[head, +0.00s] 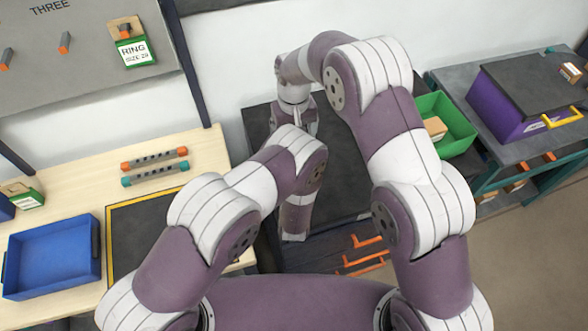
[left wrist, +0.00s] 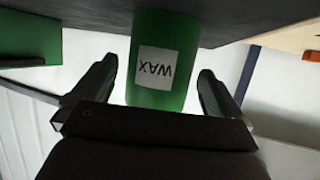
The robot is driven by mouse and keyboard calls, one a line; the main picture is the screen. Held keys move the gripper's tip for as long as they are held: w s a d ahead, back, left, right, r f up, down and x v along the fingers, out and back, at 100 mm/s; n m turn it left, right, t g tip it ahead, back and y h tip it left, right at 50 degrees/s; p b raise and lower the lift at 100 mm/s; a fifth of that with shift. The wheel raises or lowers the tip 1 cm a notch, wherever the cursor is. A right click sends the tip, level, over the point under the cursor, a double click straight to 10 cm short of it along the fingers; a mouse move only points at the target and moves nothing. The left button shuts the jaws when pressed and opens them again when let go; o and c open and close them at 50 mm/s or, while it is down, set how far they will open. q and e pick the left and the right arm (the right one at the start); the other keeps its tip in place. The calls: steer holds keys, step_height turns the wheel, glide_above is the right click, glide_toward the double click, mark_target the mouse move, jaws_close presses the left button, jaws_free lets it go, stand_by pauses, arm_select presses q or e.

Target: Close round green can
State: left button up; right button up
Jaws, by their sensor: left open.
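The round green can (left wrist: 178,35) with a white "WAX" label stands on a dark surface in the left wrist view, where the picture is upside down. My left gripper (left wrist: 155,82) is open, with one black finger on each side of the can and visible gaps between. In the head view my arms hide the can and my left gripper. I cannot make out my right gripper there either.
The dark middle table (head: 340,190) lies under my arms. A green bin (head: 460,128) and a purple box (head: 505,105) are at the right. A blue tray (head: 52,292) and two ridged bars (head: 155,158) lie on the wooden table (head: 60,205) at the left.

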arm_select(q)
steer(key=shift+x, duration=1.25)
